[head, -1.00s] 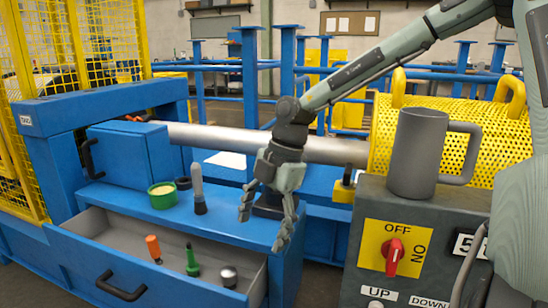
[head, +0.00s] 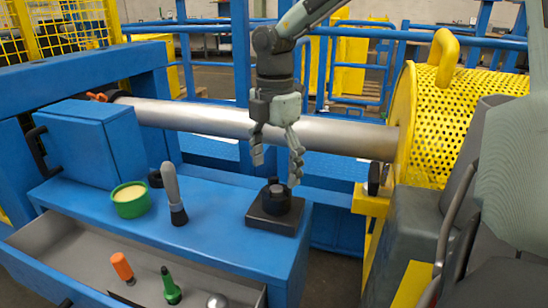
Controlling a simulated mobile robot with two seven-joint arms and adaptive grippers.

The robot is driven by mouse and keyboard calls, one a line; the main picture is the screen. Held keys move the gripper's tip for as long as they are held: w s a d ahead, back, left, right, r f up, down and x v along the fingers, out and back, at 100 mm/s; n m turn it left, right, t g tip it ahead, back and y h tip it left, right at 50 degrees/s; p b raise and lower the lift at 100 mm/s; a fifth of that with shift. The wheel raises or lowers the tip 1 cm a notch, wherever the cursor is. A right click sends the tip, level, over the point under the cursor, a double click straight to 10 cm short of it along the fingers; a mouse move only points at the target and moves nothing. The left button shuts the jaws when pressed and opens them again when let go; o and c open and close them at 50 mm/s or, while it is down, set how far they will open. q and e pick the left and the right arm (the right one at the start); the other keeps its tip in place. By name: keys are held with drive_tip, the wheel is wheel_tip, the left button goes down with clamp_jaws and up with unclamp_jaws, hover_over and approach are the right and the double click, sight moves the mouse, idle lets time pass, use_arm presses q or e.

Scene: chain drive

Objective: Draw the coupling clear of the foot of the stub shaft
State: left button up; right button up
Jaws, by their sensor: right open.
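A short upright stub shaft (head: 276,187) stands on a dark square base (head: 267,221) at the right end of the blue bench top. A dark round collar, which looks like the coupling (head: 277,203), sits around the shaft's foot, low against the base. My right gripper (head: 277,165) points down above the shaft with its fingers spread. It is open and empty, its fingertips just above the shaft and to either side, apart from the collar. The right finger partly overlaps the shaft's top edge in the picture. My left gripper is not in view.
A green pot (head: 131,206), a black ring (head: 156,179) and a grey-handled brush (head: 174,198) stand left on the bench. An open drawer (head: 60,253) below holds several tools. A long metal shaft (head: 220,121) runs behind the gripper to a yellow perforated guard (head: 440,115).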

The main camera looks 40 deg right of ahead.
sight(275, 189)
wheel_tip(275, 189, down, 7)
idle(0.4)
clamp_jaws()
drive_tip(key=shift+r, duration=0.15)
idle(0.4)
